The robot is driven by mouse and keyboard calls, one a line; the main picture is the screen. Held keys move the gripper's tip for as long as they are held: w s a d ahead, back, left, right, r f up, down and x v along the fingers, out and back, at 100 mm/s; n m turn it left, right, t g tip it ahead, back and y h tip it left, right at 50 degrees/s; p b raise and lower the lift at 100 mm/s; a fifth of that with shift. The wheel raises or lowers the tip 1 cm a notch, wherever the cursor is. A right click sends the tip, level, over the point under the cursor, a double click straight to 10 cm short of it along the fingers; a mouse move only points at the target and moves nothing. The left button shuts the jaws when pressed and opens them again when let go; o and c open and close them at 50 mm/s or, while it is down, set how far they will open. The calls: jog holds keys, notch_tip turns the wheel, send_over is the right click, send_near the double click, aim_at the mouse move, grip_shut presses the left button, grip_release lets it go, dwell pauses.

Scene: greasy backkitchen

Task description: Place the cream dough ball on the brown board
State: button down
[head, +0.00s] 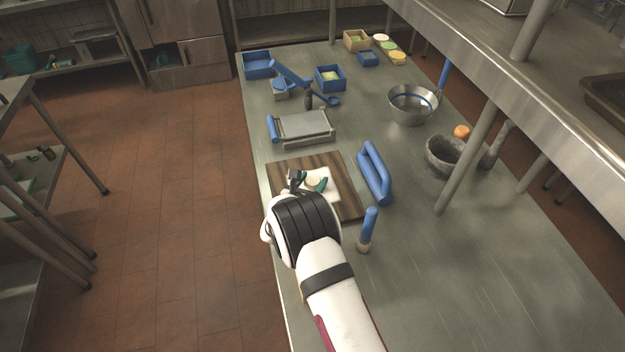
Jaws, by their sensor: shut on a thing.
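The brown board (348,203) lies flat on the near left part of the steel table. My gripper (311,183) is over the board, with a dark finger to the left and a green-tipped finger to the right. It is shut on the cream dough ball (313,181), which shows as a small pale shape between the fingers. A white flat thing lies around or behind the fingers over the board. My wrist covers the board's near left part. I cannot tell whether the dough ball touches the board.
A blue-handled tool (374,173) lies right of the board, and an upright blue-handled tool (367,230) stands near its lower right corner. A metal press (305,128) sits behind. A steel bowl (411,104) and stone mortar (445,155) stand right. The table's near right is clear.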

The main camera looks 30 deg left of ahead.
jog(key=shift+f, duration=0.1)
jog(key=shift+c, duration=1)
grip_release()
jog(key=v, duration=1.2)
